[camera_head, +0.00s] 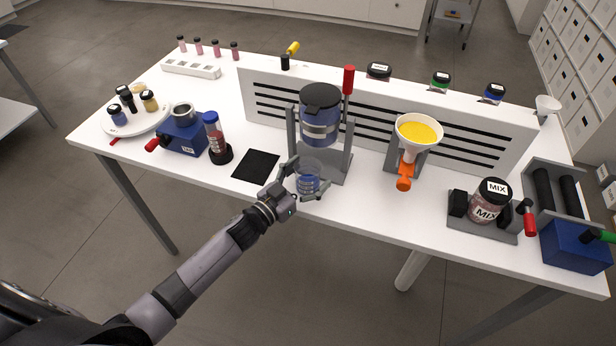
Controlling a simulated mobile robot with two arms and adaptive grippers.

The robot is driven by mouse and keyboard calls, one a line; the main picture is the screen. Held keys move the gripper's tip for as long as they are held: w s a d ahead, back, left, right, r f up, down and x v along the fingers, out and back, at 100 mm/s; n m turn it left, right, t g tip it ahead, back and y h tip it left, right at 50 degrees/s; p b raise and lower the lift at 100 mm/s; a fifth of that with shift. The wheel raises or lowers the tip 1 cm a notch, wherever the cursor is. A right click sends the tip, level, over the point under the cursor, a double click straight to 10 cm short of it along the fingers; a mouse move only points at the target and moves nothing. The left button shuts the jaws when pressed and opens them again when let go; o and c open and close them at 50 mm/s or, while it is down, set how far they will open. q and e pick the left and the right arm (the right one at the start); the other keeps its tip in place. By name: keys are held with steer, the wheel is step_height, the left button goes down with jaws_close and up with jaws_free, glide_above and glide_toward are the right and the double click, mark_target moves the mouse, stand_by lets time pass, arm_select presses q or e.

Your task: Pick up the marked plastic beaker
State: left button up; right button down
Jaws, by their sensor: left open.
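A clear plastic beaker (308,181) with a bluish tint stands upright at the foot of a grey stand (334,165), below a dark-lidded blue container (320,112). My left gripper (306,179) is open, with one finger on the far left side of the beaker and the other at its near right side. The beaker is between the fingers; I cannot tell whether they touch it. Any mark on the beaker is too small to make out. My right gripper is not in view.
A black mat (256,166) lies left of the beaker. A red-handled lever (348,80) rises by the stand. A funnel with yellow powder (418,131) and a MIX jar (490,200) stand to the right. A slotted white panel (265,100) runs behind. The front table strip is clear.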

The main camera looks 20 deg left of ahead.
arm_select(q)
steer(key=shift+c, duration=0.5)
steer(key=c, duration=1.3)
steer(key=shift+s+r, duration=0.1)
steer(key=shift+r, duration=0.05)
